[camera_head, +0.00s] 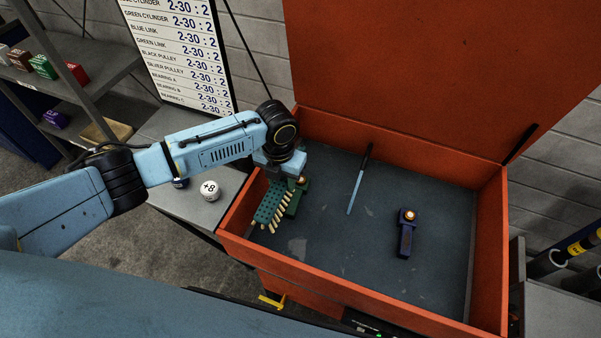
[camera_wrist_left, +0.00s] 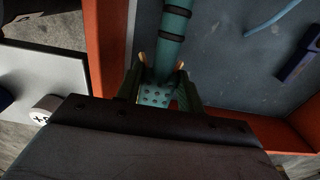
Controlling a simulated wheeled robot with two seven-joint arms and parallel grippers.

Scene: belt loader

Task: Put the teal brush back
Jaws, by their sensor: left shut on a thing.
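The teal brush (camera_head: 268,204) has a perforated head and pale bristles. It is at the left end of the open orange box (camera_head: 240,210), inside its walls. My left gripper (camera_head: 291,190) reaches down over the box's left wall and is shut on the brush. In the left wrist view, the brush's teal handle with black bands (camera_wrist_left: 174,28) runs up from between the fingers, and the dotted head (camera_wrist_left: 156,96) shows between them. I cannot tell whether the brush touches the box floor. My right gripper is not in view.
A light blue rod with a black end (camera_head: 356,191) and a dark blue tool with a copper-coloured top (camera_head: 405,238) lie in the box, right of the brush. The raised lid (camera_head: 430,70) stands behind. A white "+8" ball (camera_head: 210,190) sits on the grey surface at left.

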